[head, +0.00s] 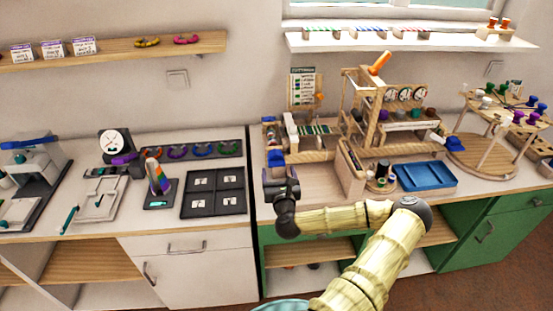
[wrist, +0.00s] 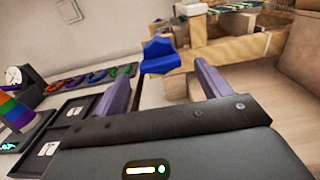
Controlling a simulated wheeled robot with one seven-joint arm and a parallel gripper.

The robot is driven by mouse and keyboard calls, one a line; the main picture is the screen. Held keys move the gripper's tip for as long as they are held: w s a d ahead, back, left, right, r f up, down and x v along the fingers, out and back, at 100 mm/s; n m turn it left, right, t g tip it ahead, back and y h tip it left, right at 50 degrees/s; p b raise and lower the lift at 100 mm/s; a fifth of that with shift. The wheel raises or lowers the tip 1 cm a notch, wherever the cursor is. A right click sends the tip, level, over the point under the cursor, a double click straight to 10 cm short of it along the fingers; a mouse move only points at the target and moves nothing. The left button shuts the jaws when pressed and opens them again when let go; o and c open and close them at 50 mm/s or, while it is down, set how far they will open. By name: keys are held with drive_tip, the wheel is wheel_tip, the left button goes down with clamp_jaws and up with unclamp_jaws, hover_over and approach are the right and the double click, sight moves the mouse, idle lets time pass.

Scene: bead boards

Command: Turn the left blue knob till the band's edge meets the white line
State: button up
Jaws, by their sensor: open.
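The left blue knob (head: 276,158) is at the front left of the wooden bead machine (head: 300,157). In the wrist view the blue knob (wrist: 159,53) shows its angular shape, just beyond my fingertips and between them. My gripper (head: 279,172) is in front of the knob; in the wrist view my gripper (wrist: 163,74) is open, with its two purple-grey fingers apart and nothing between them. Whether a finger touches the knob is not clear. A second blue knob (head: 453,141) is at the machine's right end. I cannot make out the band's edge or the white line.
A wooden side panel (head: 350,170) rises close on the right. A blue tray (head: 424,176) lies farther right.

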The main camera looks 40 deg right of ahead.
sight(277, 166)
drive_tip(key=p+x, duration=0.1)
drive_tip(key=x, duration=0.6)
drive_tip(key=shift+w, duration=0.15)
drive_tip(key=c, duration=1)
